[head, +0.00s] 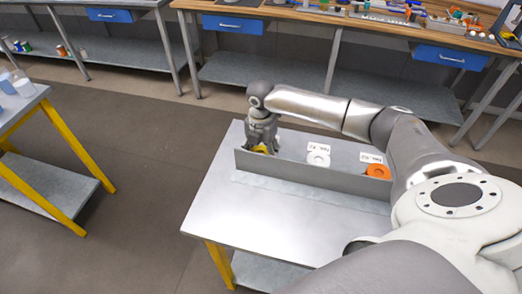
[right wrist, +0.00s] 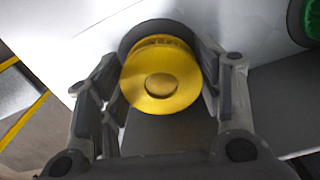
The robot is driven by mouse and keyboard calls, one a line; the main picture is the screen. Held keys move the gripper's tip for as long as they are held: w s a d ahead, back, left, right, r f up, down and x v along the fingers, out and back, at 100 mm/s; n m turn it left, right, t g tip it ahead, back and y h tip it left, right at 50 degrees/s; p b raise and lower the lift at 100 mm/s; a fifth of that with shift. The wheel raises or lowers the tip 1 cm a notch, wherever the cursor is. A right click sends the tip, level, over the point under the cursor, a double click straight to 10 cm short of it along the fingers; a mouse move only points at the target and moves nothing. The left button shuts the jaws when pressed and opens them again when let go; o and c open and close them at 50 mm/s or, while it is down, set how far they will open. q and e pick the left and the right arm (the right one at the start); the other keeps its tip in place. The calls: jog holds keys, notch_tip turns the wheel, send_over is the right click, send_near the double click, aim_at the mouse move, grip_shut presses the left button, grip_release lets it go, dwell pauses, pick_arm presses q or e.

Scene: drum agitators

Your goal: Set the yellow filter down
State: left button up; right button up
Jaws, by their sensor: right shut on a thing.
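The yellow filter (right wrist: 161,82) is a round yellow disc with a raised centre. In the right wrist view it sits between the two fingers of my right gripper (right wrist: 160,85), which is shut on it. In the head view the yellow filter (head: 262,149) shows just under my right gripper (head: 262,142), at the left end of the metal table behind a low grey partition. A dark round shape (right wrist: 130,38) lies behind the filter in the right wrist view. I cannot tell whether the filter touches the table. My left gripper is not in view.
Behind the partition (head: 310,174) stand a white round part (head: 318,159) and an orange one (head: 377,171), each with a label card. The front of the table (head: 270,215) is clear. A green round thing (right wrist: 312,20) shows at the right wrist view's edge.

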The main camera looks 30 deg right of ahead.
jog(key=shift+f, duration=0.25)
jog(key=shift+f, duration=0.15)
jog(key=o, duration=0.9)
jog(key=shift+o, duration=0.2)
notch_tip(320, 180, up, 12)
jog(key=b, duration=0.3)
jog(key=shift+r, duration=0.25)
